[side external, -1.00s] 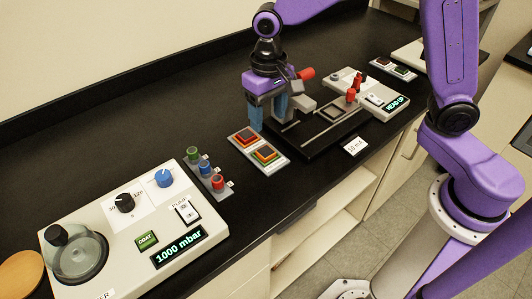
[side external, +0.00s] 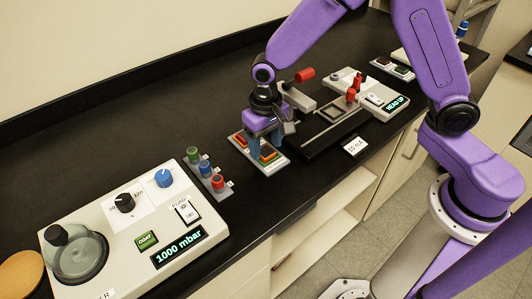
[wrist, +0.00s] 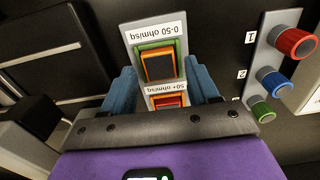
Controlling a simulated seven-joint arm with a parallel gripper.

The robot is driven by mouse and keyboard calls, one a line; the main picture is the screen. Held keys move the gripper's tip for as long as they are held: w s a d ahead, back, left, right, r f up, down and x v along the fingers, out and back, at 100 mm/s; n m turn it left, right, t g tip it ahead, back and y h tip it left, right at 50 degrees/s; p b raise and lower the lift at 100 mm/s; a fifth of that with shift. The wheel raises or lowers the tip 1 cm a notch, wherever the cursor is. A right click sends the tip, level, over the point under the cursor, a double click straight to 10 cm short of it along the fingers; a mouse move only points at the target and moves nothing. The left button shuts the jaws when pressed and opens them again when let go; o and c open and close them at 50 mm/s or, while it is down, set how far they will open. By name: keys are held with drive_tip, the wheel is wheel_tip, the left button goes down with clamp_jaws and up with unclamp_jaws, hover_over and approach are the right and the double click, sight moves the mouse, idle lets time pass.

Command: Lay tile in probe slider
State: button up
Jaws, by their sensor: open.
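My gripper (side external: 265,140) is open and points down over the sorting plate (side external: 284,163). In the wrist view its two blue fingers (wrist: 163,88) stand on either side of the plate. A square tile with a dark face and orange edge (wrist: 159,67) lies on a green pad by the "0-50 ohm/sq" label. A red-faced square (wrist: 170,102) by the "50+ ohm/sq" label is partly hidden by my gripper. I cannot tell whether the fingers touch anything. The probe slider, a grey strip (side external: 331,121) on a black base, is right of my gripper.
A small rack with green, blue and red knobs (side external: 218,181) stands left of my gripper. The "1000 mbar" console (side external: 115,225) is at front left. The "HEAD UP" console (side external: 384,98) is behind the slider. A red-handled lever (side external: 305,75) rises near my wrist. A "10 mA" card (side external: 355,146) stands at the slider's front.

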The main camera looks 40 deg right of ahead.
sight(266, 152)
drive_tip(key=shift+f, duration=0.4)
idle(0.3)
clamp_jaws()
drive_tip(key=shift+r, duration=3)
